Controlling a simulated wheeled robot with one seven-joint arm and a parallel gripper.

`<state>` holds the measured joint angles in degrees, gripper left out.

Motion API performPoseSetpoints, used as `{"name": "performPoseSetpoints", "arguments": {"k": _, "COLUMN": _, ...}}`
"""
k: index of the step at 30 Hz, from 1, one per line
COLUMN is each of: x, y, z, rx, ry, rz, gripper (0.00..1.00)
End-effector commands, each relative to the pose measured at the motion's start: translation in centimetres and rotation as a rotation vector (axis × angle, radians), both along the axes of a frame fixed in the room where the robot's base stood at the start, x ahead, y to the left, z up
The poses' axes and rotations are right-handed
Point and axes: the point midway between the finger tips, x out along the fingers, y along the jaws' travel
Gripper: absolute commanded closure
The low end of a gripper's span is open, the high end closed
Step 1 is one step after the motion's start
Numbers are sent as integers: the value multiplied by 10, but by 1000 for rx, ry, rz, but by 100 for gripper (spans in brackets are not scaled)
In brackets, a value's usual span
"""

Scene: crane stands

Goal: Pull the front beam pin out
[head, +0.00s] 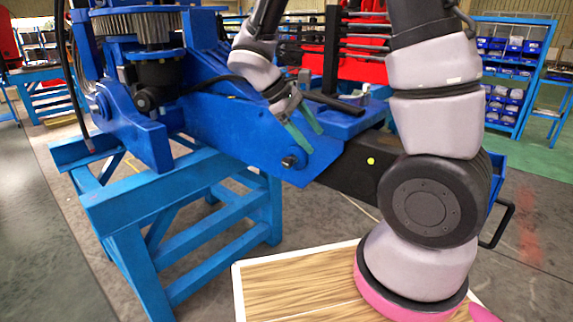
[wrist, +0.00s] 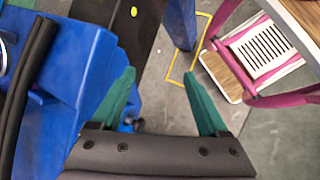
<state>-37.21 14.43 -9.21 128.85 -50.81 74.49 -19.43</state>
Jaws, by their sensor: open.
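The front beam pin (head: 292,160) shows as a small dark round knob on the side of the blue beam (head: 232,128), near its front end. In the wrist view the pin (wrist: 130,124) is a small blue and dark shape just past the palm, close to the left finger and partly hidden. My gripper (head: 314,142) has green fingers and is open and empty, just above and right of the pin in the head view. In the wrist view the fingers of my gripper (wrist: 160,74) are spread wide, the left one over the blue beam's edge. I cannot tell whether it touches.
A black inner beam (head: 352,170) with a yellow-green dot extends from the blue beam. A blue trestle (head: 150,200) supports the crane. Dark bars (wrist: 28,75) lie on top of the beam at left. Blue shelving (head: 515,65) stands behind.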

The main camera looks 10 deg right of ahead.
Motion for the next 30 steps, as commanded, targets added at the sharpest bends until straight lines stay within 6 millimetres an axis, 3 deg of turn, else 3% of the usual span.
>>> {"name": "performPoseSetpoints", "arguments": {"k": 3, "x": 15, "y": 16, "z": -32, "rx": -196, "ry": 107, "rz": 199, "gripper": 22}}
{"name": "performPoseSetpoints", "arguments": {"k": 15, "x": 57, "y": 86, "z": -120, "rx": -850, "ry": 322, "rz": 802, "gripper": 22}}
{"name": "performPoseSetpoints", "arguments": {"k": 23, "x": 65, "y": 114, "z": -146, "rx": -1051, "ry": 352, "rz": 969, "gripper": 22}}
{"name": "performPoseSetpoints", "arguments": {"k": 30, "x": 80, "y": 95, "z": -147, "rx": -1065, "ry": 356, "rz": 976, "gripper": 22}}
